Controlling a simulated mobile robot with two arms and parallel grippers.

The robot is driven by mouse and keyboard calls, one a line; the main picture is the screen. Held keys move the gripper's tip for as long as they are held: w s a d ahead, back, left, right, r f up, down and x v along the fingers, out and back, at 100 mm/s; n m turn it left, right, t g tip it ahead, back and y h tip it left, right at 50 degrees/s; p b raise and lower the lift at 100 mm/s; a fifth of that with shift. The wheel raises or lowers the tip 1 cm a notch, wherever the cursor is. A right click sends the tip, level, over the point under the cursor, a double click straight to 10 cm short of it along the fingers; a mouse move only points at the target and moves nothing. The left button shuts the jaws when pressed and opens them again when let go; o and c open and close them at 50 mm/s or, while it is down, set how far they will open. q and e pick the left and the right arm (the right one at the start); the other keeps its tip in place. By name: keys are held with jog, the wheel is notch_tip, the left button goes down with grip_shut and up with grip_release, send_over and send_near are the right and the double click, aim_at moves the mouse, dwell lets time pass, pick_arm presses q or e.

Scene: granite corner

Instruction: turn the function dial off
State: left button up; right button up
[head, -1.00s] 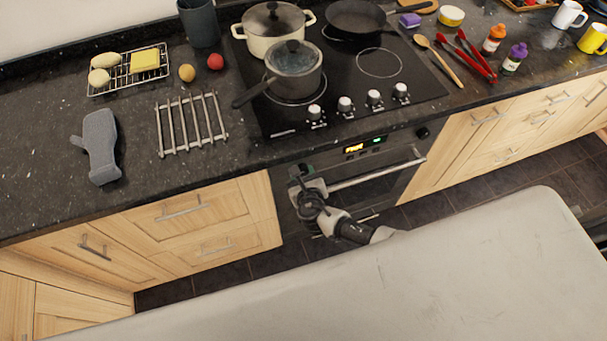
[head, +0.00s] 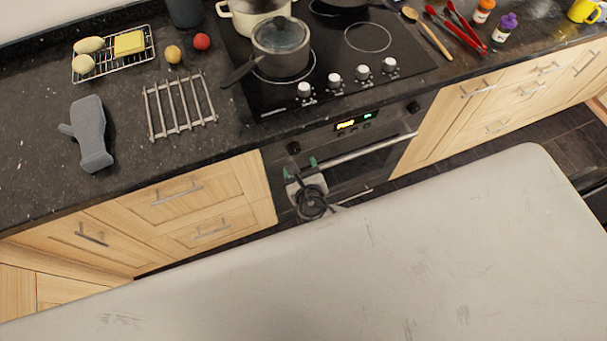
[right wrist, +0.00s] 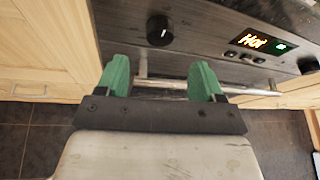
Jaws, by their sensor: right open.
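The oven front has two black dials. The left dial (head: 294,148) is beside the lit display (head: 346,125), and the right dial (head: 414,107) is at the panel's other end. No label shows which is the function dial. My left gripper is not in view.
The oven handle (right wrist: 165,84) runs just below the panel, close to my fingers. Hob knobs (head: 334,80) and a lidded saucepan (head: 281,47) are above. Wooden drawers (head: 190,205) flank the oven.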

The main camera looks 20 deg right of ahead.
jog(key=shift+v, duration=1.8)
jog(key=s+d+f+m+g+b, duration=0.1)
jog(key=s+d+f+m+g, duration=0.1)
jog(key=s+f+m, duration=0.4)
jog(key=s+d+f+m+g+b, duration=0.1)
jog(key=d+f+m+g, duration=0.2)
jog(key=f, duration=0.5)
jog(key=s+d+f+m+g+b, duration=0.1)
jog(key=s+d+f+m+g, duration=0.1)
jog(key=s+f+m, duration=0.4)
jog(key=s+d+f+m+g+b, duration=0.1)
jog(key=s+f+m+g, duration=0.1)
jog(key=s+f+m, duration=0.5)
jog(key=s+d+f+m+g+y+b, duration=0.1)
jog(key=s+f+m, duration=0.5)
jog(key=s+m, duration=0.6)
jog(key=shift+s+d+f+m+g+y+b, duration=0.4)
jog(key=shift+s+g, duration=0.4)
jog(key=shift+g, duration=0.4)
